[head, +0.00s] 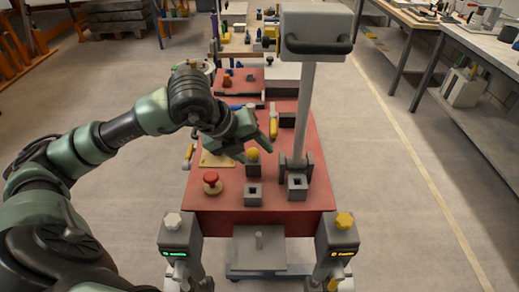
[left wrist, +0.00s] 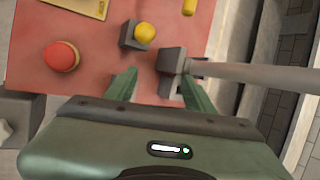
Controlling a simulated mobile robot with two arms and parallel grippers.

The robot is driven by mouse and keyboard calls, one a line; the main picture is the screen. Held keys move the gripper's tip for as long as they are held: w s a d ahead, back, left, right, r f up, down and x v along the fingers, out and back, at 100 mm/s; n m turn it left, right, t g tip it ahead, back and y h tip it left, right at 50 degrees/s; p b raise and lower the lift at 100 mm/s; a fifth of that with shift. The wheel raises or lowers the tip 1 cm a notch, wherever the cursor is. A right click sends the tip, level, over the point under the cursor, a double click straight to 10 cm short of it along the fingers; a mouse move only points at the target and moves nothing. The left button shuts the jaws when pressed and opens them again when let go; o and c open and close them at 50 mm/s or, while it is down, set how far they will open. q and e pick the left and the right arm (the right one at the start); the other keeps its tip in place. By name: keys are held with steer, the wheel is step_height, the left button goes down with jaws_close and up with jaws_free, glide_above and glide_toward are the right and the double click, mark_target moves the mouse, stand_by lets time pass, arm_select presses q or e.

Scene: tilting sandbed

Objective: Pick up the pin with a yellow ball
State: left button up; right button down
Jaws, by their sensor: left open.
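The pin with a yellow ball (head: 253,154) stands in a small dark grey block on the red table. It also shows in the left wrist view (left wrist: 145,33), ahead of the fingers; its shaft is hidden. My left gripper (head: 256,142) is open and empty. In the head view it is close to the ball, with its fingers reaching in from the upper left. My right gripper is not in view.
A red mushroom button (head: 212,182) is left of the pin. Grey socket blocks (head: 253,194) (head: 297,187) are in front. A tall grey post (head: 303,110) rises close on the right. Two posts with a white knob (head: 173,221) and a yellow knob (head: 345,220) flank the front edge.

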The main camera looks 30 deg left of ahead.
mark_target(251, 151)
arm_select(q)
steer(key=shift+n+y, duration=0.5)
steer(key=shift+y, duration=0.4)
steer(key=w+a+f, duration=0.1)
steer(key=f, duration=0.1)
steer(key=w+a+f+p, duration=0.1)
steer(key=w, duration=0.1)
steer(key=w+a+f+p, duration=0.1)
steer(key=a+f, duration=0.1)
steer(key=shift+w+f, duration=0.3)
steer(key=shift+w, duration=0.05)
jaws_close()
